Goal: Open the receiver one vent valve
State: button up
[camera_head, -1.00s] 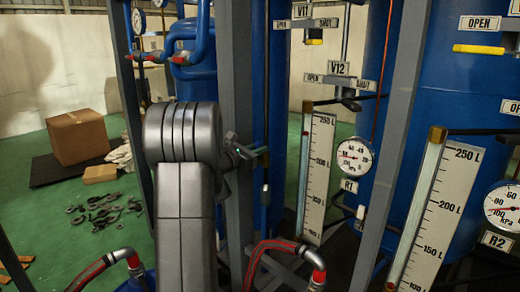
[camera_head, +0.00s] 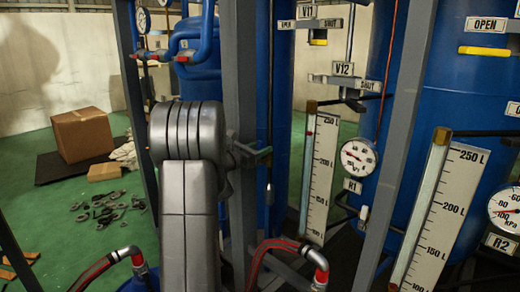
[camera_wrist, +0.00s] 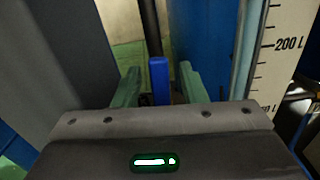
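In the wrist view my gripper (camera_wrist: 158,80) has its two pale green fingers spread apart. A blue upright bar, perhaps a valve handle (camera_wrist: 159,80), stands between them, with a gap on each side. I see no label on it in that view. In the head view my arm hides most of the gripper (camera_head: 262,154), and only its tip shows beside the grey post. The V12 plate (camera_head: 343,68), with OPEN and SHUT labels, is up and to the right of it. The V11 plate (camera_head: 305,11) is higher. I cannot tell which valve is receiver one's vent.
A grey frame post (camera_head: 240,60) stands close to my arm. The R1 gauge (camera_head: 358,156) and a level scale (camera_head: 318,175) are on the right. The R2 gauge (camera_head: 505,208) is farther right. A cardboard box (camera_head: 82,135) is far left.

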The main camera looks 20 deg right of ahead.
jog(key=b+v, duration=0.1)
jog(key=v, duration=1.2)
jog(key=shift+a, duration=0.35)
jog(key=shift+s, duration=0.1)
jog(key=p+x, duration=0.1)
jog(key=x, duration=1.2)
jog(key=shift+d, duration=0.4)
jog(key=shift+d+r, duration=0.1)
jog(key=shift+d, duration=0.05)
jog(key=shift+f+m, duration=0.2)
jog(key=shift+m, duration=0.2)
jog(key=shift+s+r+m+b, duration=0.1)
jog(key=shift+s+m+b, duration=0.2)
jog(key=shift+m+b, duration=0.2)
dwell(0.3)
dwell(0.4)
